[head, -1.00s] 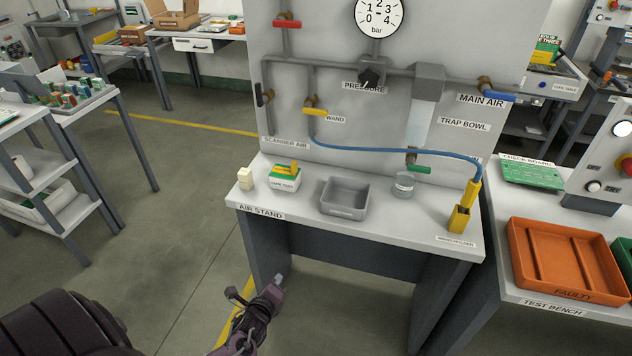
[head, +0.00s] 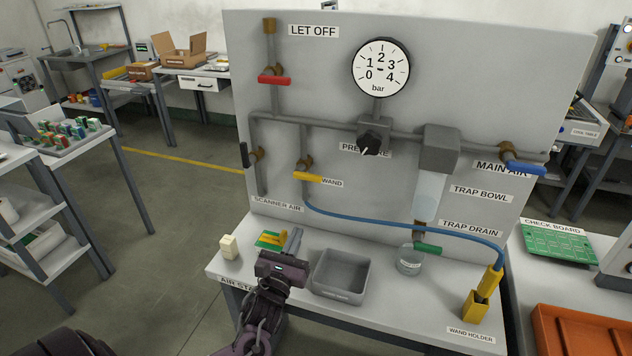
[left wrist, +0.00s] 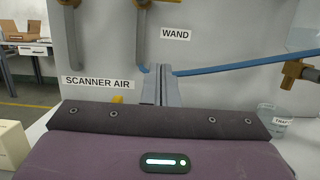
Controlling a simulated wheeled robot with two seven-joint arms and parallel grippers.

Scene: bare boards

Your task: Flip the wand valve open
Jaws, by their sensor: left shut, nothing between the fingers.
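The wand valve (head: 305,164) sits on a vertical pipe of the grey panel, left of the WAND label (head: 331,183). Its yellow lever (head: 308,177) points right, across the pipe. My left gripper (head: 293,241) is shut and empty, fingers pointing up, below the valve and over the bench. In the left wrist view, the shut fingers (left wrist: 160,84) stand below the WAND label (left wrist: 175,34); the lever is not visible there. My right gripper is not in view.
A blue hose (head: 400,222) runs from below the valve to the yellow wand in its holder (head: 475,304). A grey tray (head: 341,276), a jar (head: 409,262) and a cream block (head: 229,246) stand on the bench. A red lever (head: 274,80) and black lever (head: 245,155) are nearby.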

